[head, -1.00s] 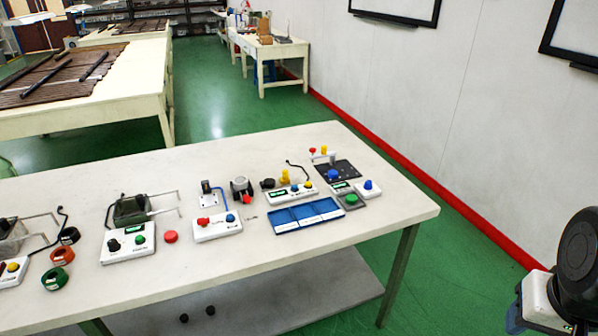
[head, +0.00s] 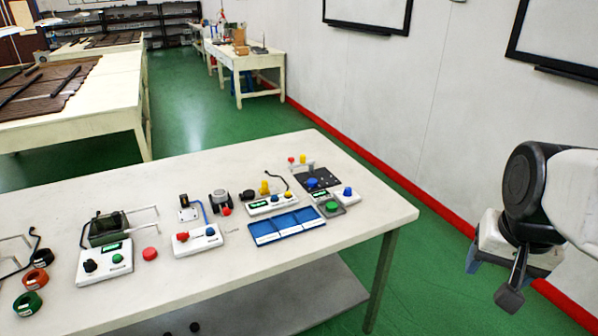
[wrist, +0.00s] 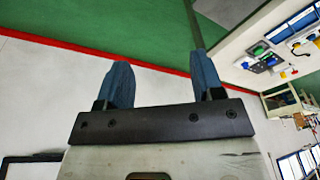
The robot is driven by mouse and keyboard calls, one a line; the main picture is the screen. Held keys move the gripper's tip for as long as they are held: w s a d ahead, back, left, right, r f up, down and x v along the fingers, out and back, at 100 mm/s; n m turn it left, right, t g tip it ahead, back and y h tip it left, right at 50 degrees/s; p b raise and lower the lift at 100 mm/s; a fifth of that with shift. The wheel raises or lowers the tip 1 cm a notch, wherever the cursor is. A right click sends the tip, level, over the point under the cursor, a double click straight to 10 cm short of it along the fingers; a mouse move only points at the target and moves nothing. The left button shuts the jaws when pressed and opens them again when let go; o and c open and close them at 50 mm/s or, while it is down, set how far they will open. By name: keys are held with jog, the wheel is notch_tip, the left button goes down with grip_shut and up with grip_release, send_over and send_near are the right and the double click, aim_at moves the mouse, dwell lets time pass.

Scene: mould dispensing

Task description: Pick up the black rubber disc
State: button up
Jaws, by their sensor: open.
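My gripper (head: 490,280) is in the air to the right of the table, far from that piece. In the wrist view its two blue fingers (wrist: 164,75) are apart with nothing between them. I cannot pick out the disc in the wrist view.
Dark round pieces (head: 194,327) lie on the lower shelf. The floor right of the table is clear.

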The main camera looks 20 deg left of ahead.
jog(key=w+a+r+m+g, duration=0.1)
jog(key=w+a+m, duration=0.1)
jog(key=w+a, duration=0.85)
jog(key=w+a+r+m, duration=0.1)
jog(key=w+a+m, duration=0.1)
jog(key=w+a, duration=0.8)
jog(key=m+g, duration=0.1)
jog(key=m, duration=0.4)
send_over(248, 193)
jog(key=f, duration=2.2)
jog(key=shift+w+d+f, duration=0.15)
jog(key=shift+w+d, duration=0.05)
jog(key=shift+a+f, duration=0.15)
jog(key=shift+a, duration=0.05)
jog(key=shift+f, duration=1.3)
